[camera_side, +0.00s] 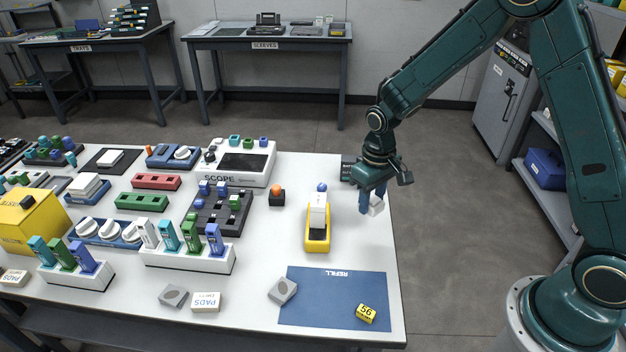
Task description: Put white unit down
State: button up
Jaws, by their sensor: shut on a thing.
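The white unit (377,207) is a small white block at the tip of my gripper (371,204). My gripper points down over the right side of the white table, near its right edge, and is shut on the white unit. The blue fingers hide part of the unit. I cannot tell whether the unit touches the table or hangs just above it.
A yellow holder (317,241) with a white piece stands left of my gripper. A dark box (349,168) is behind it. The blue REFILL mat (335,290) with a yellow tag (366,313) lies in front. The table between gripper and mat is clear.

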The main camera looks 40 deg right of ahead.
jog(key=w+a+r+n, duration=0.1)
jog(key=w+n, duration=0.1)
jog(key=w, duration=0.7)
notch_tip(320, 180, up, 10)
jog(key=r+n, duration=0.1)
jog(key=n, duration=0.6)
send_over(258, 216)
jog(key=shift+f, duration=0.25)
jog(key=shift+f, duration=0.1)
notch_tip(258, 216, down, 16)
jog(key=shift+r, duration=0.25)
jog(key=shift+f, duration=0.1)
jog(key=shift+f, duration=2.05)
